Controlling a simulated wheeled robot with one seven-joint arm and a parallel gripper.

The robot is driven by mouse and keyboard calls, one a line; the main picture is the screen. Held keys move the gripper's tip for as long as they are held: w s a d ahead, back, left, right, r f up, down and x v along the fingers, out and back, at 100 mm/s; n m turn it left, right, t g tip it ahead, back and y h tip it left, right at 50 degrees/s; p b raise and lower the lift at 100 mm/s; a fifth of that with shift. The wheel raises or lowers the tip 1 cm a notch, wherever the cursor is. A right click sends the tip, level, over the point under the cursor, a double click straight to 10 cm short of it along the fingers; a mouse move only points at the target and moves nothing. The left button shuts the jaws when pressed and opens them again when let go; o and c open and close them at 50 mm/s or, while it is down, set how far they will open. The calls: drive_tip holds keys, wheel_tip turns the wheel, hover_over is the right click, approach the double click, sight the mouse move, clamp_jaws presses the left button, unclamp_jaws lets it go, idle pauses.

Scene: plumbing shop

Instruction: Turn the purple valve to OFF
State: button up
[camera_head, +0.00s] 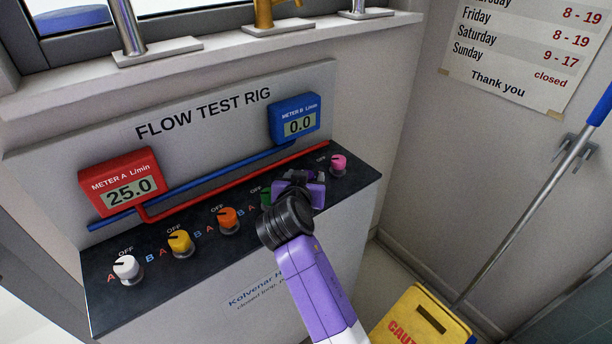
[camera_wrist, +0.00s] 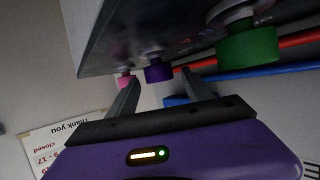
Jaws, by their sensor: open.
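The purple valve (camera_wrist: 158,73) shows in the wrist view as a short round knob on the dark panel top. It lies between the two fingertips of my gripper (camera_wrist: 161,78), which is open. I see a gap on each side of the knob and cannot tell whether a finger touches it. In the head view my gripper (camera_head: 311,178) reaches over the right part of the panel. My arm and gripper hide most or all of the purple valve there, so its pointer direction cannot be read.
A green valve (camera_wrist: 247,48) and pink valve (camera_head: 338,163) flank it. Orange (camera_head: 228,219), yellow (camera_head: 180,242) and white (camera_head: 127,268) valves stand left. Red meter A (camera_head: 120,183) reads 25.0; blue meter B (camera_head: 295,119) reads 0.0. Pipes run behind.

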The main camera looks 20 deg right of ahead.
drive_tip(key=v, duration=0.5)
drive_tip(key=shift+s+a+r, duration=0.1)
drive_tip(key=shift+s+a, duration=0.1)
drive_tip(key=shift+s, duration=0.1)
